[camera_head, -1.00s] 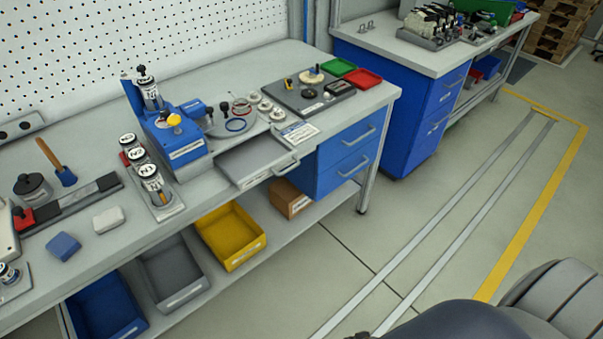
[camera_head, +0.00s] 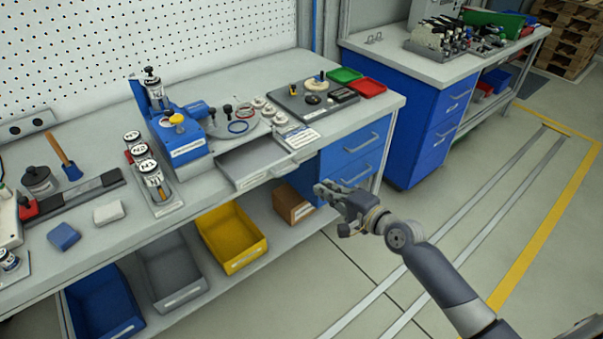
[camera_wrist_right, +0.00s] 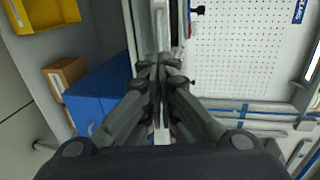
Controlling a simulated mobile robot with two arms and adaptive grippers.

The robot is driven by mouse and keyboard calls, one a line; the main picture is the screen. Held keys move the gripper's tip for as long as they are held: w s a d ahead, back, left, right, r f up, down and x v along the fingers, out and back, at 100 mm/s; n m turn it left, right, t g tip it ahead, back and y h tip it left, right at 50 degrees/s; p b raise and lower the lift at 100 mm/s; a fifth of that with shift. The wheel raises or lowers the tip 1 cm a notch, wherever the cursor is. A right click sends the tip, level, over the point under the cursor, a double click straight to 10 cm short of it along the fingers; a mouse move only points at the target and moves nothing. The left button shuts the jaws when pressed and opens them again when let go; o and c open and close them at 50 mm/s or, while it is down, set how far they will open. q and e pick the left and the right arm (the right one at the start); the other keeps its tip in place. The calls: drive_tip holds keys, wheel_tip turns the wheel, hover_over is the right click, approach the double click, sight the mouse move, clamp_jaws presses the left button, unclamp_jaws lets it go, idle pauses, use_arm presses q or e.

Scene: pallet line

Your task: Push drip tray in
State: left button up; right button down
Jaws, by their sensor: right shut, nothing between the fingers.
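The drip tray (camera_head: 262,160) is a flat grey tray with a handle at its right front corner. It sticks out past the front edge of the workbench, in front of the blue press (camera_head: 178,140). My right gripper (camera_head: 322,189) is shut and empty, in front of the bench. In the head view it appears below and to the right of the tray, apart from it. In the right wrist view the closed fingertips (camera_wrist_right: 159,62) point toward the bench and hide part of what lies ahead. My left gripper is not in view.
Blue drawers (camera_head: 355,155) hang under the bench beside the tray. A yellow bin (camera_head: 232,238) and a cardboard box (camera_head: 292,205) sit on the lower shelf. A board with small parts (camera_head: 315,98) lies on the benchtop. The floor in front is clear.

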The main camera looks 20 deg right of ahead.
sight(293, 169)
drive_tip(key=x, duration=1.1)
drive_tip(key=shift+w+f, duration=0.1)
drive_tip(key=shift+w, duration=0.1)
